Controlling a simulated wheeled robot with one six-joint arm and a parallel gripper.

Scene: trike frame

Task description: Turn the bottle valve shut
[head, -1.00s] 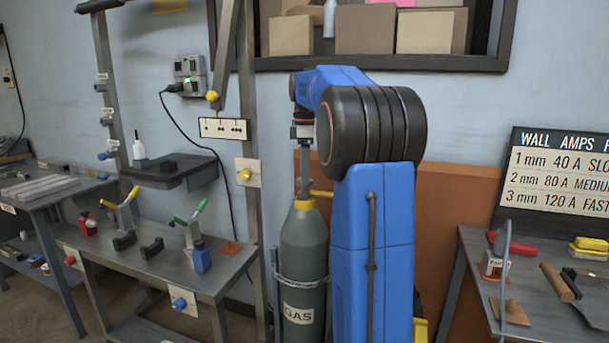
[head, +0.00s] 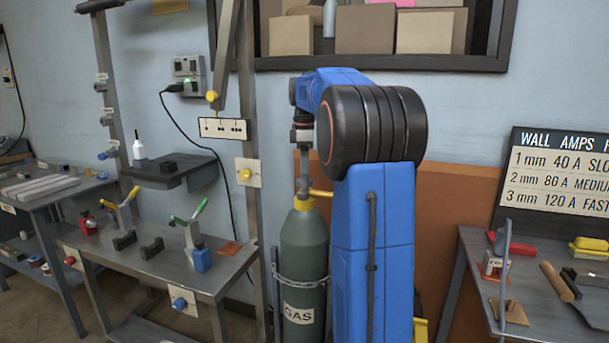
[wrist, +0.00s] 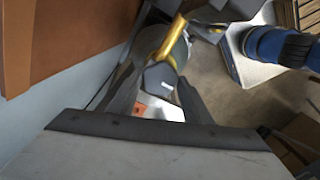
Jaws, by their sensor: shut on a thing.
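The dark green gas bottle (head: 303,258) stands upright left of my blue arm, with a yellow collar at its top and a "GAS" label. My gripper (head: 304,190) points straight down at the bottle's top. In the wrist view its two dark fingers (wrist: 158,92) are closed on the sides of a grey faceted piece, the bottle valve (wrist: 160,76). A yellow bar (wrist: 168,42) runs out past the valve; in the head view it sticks out to the right. The fingertips and most of the valve are hard to make out in the head view.
A chain (head: 302,282) runs around the bottle beside an upright post. A grey workbench (head: 150,268) with clamps stands to the left, and another bench (head: 530,300) with tools to the right. An orange-brown panel (head: 462,215) is behind my arm.

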